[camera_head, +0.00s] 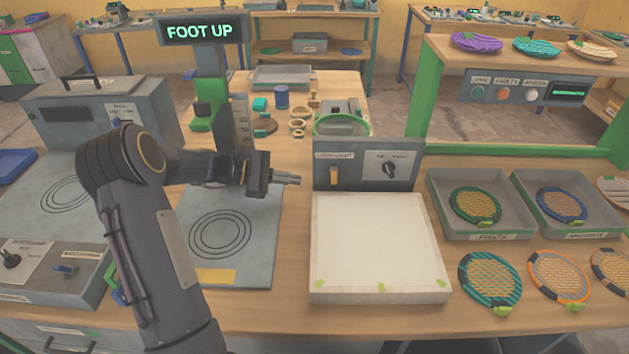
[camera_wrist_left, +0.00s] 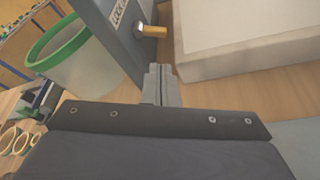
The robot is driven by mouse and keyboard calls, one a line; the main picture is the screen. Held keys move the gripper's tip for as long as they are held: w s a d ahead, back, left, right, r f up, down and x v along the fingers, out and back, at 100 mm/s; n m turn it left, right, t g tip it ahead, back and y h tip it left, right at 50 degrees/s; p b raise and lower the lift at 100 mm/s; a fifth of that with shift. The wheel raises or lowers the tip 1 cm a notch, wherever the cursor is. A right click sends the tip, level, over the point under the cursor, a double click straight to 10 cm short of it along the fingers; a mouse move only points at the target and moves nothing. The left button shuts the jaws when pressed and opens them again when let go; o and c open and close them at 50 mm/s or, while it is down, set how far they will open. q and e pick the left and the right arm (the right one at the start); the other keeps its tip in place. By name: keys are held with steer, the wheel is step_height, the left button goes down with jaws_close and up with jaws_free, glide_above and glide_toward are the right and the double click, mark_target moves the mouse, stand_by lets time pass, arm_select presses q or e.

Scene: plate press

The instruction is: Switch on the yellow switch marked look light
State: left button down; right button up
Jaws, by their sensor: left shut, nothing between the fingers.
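The yellow switch (camera_head: 334,177) sits on the left part of a grey upright panel (camera_head: 365,178), under a small label; it also shows in the left wrist view (camera_wrist_left: 154,32). My left gripper (camera_head: 297,179) is shut and empty. It is just left of the panel, with its fingertips pointing right toward the switch, apart from it. In the left wrist view the closed fingers (camera_wrist_left: 161,75) are a little below the switch, with a gap between. My right gripper is not in view.
A white light box (camera_head: 377,240) lies in front of the panel. A dark knob (camera_head: 389,171) is on the panel's right. Grey trays (camera_head: 437,200) with plates are to the right. A press with a FOOT UP display (camera_head: 201,31) stands behind my left arm.

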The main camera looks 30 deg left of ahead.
mark_target(325, 184)
arm_select(q)
steer(key=p+x, duration=0.1)
steer(key=x, duration=0.8)
steer(key=shift+w+d+f, duration=0.1)
steer(key=shift+d, duration=0.1)
steer(key=shift+p, duration=0.3)
